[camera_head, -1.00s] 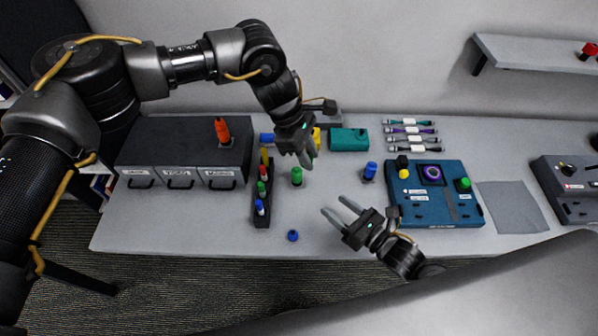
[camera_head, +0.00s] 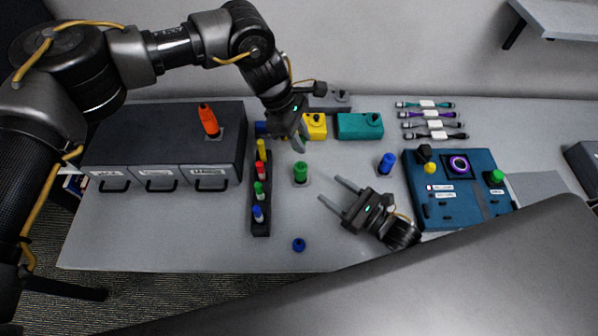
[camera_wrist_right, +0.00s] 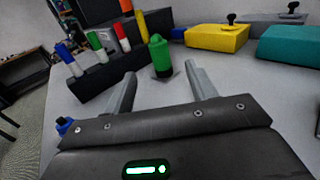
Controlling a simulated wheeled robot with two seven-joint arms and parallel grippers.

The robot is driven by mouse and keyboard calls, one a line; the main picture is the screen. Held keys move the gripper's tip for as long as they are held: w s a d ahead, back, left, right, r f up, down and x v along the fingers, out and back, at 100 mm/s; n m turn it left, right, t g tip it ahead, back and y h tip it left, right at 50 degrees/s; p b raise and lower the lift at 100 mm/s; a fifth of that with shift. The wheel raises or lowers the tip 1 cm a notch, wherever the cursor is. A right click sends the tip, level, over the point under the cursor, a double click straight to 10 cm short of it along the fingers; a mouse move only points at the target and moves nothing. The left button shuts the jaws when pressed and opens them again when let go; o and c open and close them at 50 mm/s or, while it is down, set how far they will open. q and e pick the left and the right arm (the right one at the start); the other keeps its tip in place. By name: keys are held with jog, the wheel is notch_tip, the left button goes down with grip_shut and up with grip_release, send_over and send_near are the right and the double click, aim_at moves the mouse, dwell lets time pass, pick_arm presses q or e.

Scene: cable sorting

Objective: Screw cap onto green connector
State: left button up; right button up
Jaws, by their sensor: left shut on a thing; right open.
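The green connector (camera_head: 301,173) stands upright on a small grey base on the table, right of the rack. It also shows in the right wrist view (camera_wrist_right: 160,57), ahead of and between the fingertips. My left gripper (camera_head: 300,143) is shut, above and behind the connector in the head view; what it holds is hidden by its fingers. My right gripper (camera_head: 330,190) is open and empty, low on the right of the connector, its fingers pointing left and not touching it. I cannot make out a separate loose cap for the green connector.
A dark rack (camera_head: 261,223) holds several coloured pieces. A small blue piece (camera_head: 299,245) lies near the front edge. A blue connector (camera_head: 387,163) and a blue panel (camera_head: 445,211) are to the right. A drawer unit (camera_head: 160,140) fills the left; yellow (camera_head: 314,127) and teal (camera_head: 358,127) boxes stand behind.

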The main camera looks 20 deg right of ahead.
aim_at(306, 172)
jog(key=shift+s+r, duration=0.15)
jog(key=shift+s, duration=0.15)
jog(key=x, duration=1.2)
jog(key=shift+w, duration=0.1)
jog(key=shift+d, duration=0.1)
grip_shut()
